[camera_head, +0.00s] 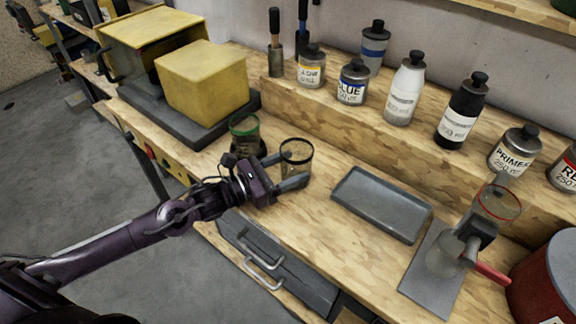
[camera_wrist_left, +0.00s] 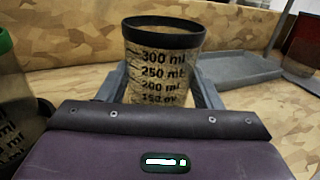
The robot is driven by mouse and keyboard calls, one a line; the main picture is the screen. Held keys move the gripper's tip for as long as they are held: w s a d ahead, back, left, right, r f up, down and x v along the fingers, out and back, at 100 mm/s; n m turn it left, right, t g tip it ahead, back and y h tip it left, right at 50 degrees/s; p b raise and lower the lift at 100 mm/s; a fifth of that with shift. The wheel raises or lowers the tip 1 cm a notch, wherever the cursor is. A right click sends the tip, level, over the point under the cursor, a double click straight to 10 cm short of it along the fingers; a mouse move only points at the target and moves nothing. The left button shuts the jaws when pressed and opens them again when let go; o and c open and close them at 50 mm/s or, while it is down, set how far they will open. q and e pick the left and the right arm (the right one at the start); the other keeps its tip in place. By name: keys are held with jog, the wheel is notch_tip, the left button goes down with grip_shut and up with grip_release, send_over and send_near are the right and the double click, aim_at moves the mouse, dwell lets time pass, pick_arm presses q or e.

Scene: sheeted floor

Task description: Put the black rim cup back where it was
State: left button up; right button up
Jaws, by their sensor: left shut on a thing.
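The black rim cup (camera_head: 296,158) is a clear measuring cup with a dark rim and black ml marks. It is upright on or just above the wooden bench; I cannot tell which. My left gripper (camera_head: 288,172) is around it from the front left, shut on it. In the left wrist view the cup (camera_wrist_left: 162,62) stands between the two grey fingers, its lower part hidden by my gripper. A green rim cup (camera_head: 244,134) is just left of it and also shows in the left wrist view (camera_wrist_left: 14,110). My right gripper is not in view.
A grey tray (camera_head: 383,203) lies to the right with bare bench between. A red rim cup (camera_head: 498,203) is at a grey device (camera_head: 440,262) farther right. A yellow box (camera_head: 203,80) on a dark base is behind left. Bottles, including a white one (camera_head: 404,92), line the raised shelf.

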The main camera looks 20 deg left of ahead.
pick_arm(q)
jog(key=shift+f+b, duration=0.2)
jog(key=shift+b, duration=0.1)
jog(key=o, duration=1.1)
jog(key=shift+r, duration=0.15)
jog(key=shift+r+p, duration=0.25)
jog(key=shift+p, duration=0.2)
jog(key=v, duration=1.2)
jog(key=shift+f, duration=0.2)
jog(key=shift+a, duration=0.1)
